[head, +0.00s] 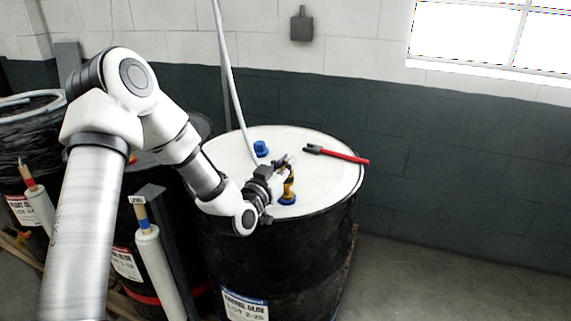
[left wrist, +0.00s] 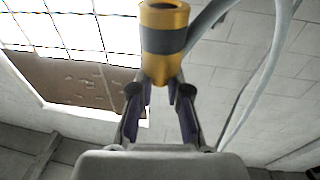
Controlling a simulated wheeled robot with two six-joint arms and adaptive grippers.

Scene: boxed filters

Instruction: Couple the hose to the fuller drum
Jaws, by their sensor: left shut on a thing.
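A black drum (head: 280,245) with a white lid stands in the middle of the head view. On its lid are a blue cap (head: 261,148) at the back and a blue fitting (head: 288,199) at the front. My left gripper (head: 283,168) is over the lid, shut on the yellow and grey hose coupling (head: 289,184). The coupling is upright at the blue fitting; whether it is seated I cannot tell. In the left wrist view the coupling (left wrist: 163,40) sits between my fingertips, with the pale hose (left wrist: 210,18) beside it. The hose (head: 228,75) hangs from above.
A red-handled tool (head: 338,155) lies on the lid at the right. More dark drums (head: 38,118) stand at the left, partly behind my arm. Wrapped rolls (head: 160,270) stand before them. The floor (head: 440,275) at the right is clear; a wall is behind.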

